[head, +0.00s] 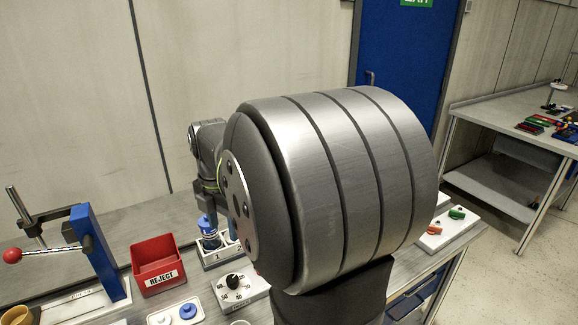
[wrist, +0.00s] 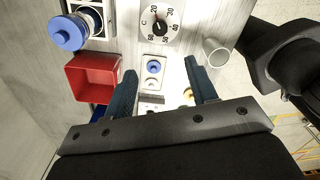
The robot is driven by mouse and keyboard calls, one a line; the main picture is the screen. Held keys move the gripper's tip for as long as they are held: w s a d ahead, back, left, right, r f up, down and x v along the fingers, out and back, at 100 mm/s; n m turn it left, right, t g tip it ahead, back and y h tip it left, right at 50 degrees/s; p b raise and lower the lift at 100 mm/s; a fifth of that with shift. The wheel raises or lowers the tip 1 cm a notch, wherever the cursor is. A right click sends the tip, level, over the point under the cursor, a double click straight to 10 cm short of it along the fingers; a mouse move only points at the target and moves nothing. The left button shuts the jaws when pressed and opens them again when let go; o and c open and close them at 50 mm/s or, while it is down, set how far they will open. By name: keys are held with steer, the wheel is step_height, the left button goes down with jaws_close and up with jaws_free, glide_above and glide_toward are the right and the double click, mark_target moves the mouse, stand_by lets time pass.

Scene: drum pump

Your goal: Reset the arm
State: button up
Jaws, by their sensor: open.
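My gripper (wrist: 162,70) is open, with its two dark fingers apart and nothing between them. In the wrist view it points down over the bench, above a small white panel with a blue round button (wrist: 153,67).
A red REJECT bin (head: 157,266) and a dial block (head: 240,289) stand on the bench. A blue press (head: 95,255) with a red-knobbed lever is at the left. A plate with green and orange handles (head: 448,229) is at the right.

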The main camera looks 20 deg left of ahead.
mark_target(232, 279)
steer(key=shift+f, duration=0.1)
step_height(232, 279, down, 17)
steer(key=shift+f, duration=0.1)
stand_by(0.5)
steer(key=shift+f, duration=0.15)
steer(key=m, duration=0.8)
steer(key=shift+m, duration=0.3)
steer(key=m, duration=0.4)
steer(key=shift+m, duration=2.2)
stand_by(0.4)
